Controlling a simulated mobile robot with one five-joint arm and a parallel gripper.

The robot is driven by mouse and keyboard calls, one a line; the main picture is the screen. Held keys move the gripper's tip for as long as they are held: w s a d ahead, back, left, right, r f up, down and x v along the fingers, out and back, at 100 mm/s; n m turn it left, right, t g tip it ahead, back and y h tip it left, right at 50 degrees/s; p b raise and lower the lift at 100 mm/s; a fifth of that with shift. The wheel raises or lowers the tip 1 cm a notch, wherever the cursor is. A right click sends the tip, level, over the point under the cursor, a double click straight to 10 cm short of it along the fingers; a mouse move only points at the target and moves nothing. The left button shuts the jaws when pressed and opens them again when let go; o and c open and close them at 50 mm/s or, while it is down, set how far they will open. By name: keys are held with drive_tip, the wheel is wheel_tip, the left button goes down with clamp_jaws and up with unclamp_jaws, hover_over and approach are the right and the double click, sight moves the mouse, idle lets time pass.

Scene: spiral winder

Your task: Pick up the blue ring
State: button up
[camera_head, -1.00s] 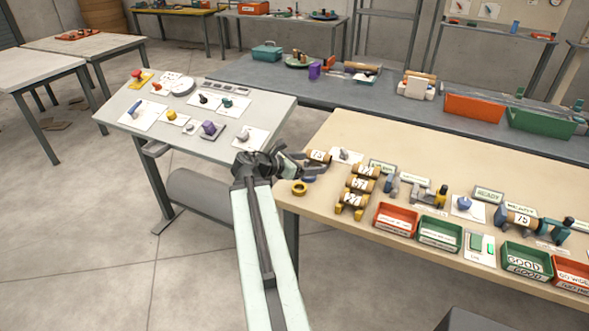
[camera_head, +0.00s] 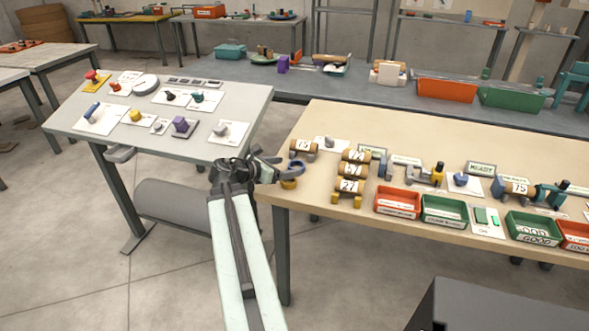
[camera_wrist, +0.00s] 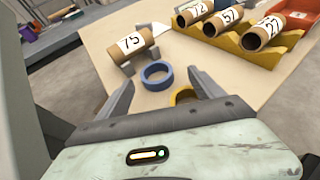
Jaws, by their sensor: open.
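The blue ring (camera_wrist: 157,75) lies on the tan table in the wrist view, ahead of my gripper and between the lines of its two fingers. It is small in the head view (camera_head: 296,168), at the table's left end, partly hidden by my gripper (camera_head: 275,166). My gripper (camera_wrist: 163,92) is open, with nothing between its fingers that I can see it hold. A yellow ring (camera_wrist: 185,95) sits nearer to my gripper, by the right finger and partly hidden by the gripper body. It also shows below the blue ring in the head view (camera_head: 289,184).
A cardboard tube marked 75 (camera_wrist: 130,44) rests on a grey holder just behind the blue ring. Several numbered tubes lie in a yellow rack (camera_wrist: 240,42) to the right. Red (camera_head: 398,203) and green (camera_head: 444,212) bins stand along the table's front. A control panel desk (camera_head: 225,98) is at left.

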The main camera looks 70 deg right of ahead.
sight(302, 165)
drive_tip(key=d, duration=0.1)
drive_tip(key=d+f+b, duration=0.1)
drive_tip(key=s+d+f+b, duration=0.1)
drive_tip(key=d, duration=0.1)
drive_tip(key=shift+f, duration=0.25)
drive_tip(key=shift+s+d, duration=0.2)
drive_tip(key=shift+d, duration=0.05)
drive_tip(key=c, duration=1.5)
